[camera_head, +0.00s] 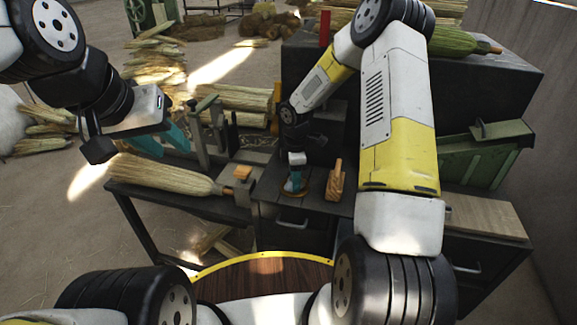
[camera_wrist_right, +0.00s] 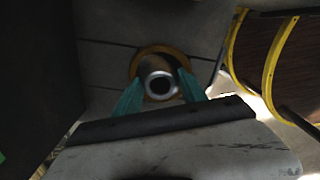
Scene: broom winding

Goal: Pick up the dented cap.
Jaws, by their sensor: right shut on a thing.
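My right gripper (camera_head: 294,188) reaches down to the dark bench top. In the right wrist view its two teal fingers (camera_wrist_right: 160,88) are shut on a short round dark piece with a bright metal rim, which I take to be the cap (camera_wrist_right: 153,67). The piece stands within an orange-brown ring (camera_wrist_right: 150,49). Any dent is too dark to make out. In the head view the fingers mostly hide the cap. My left gripper (camera_head: 164,140) hangs at the left above the broom head, its teal fingers apart, with nothing seen between them.
A straw broom head (camera_head: 160,174) lies on the bench's left part, beside a metal clamp (camera_head: 208,125). A small wooden piece (camera_head: 335,181) stands just right of my right gripper. A green bin (camera_head: 478,160) and a wooden board (camera_head: 485,216) are at the right.

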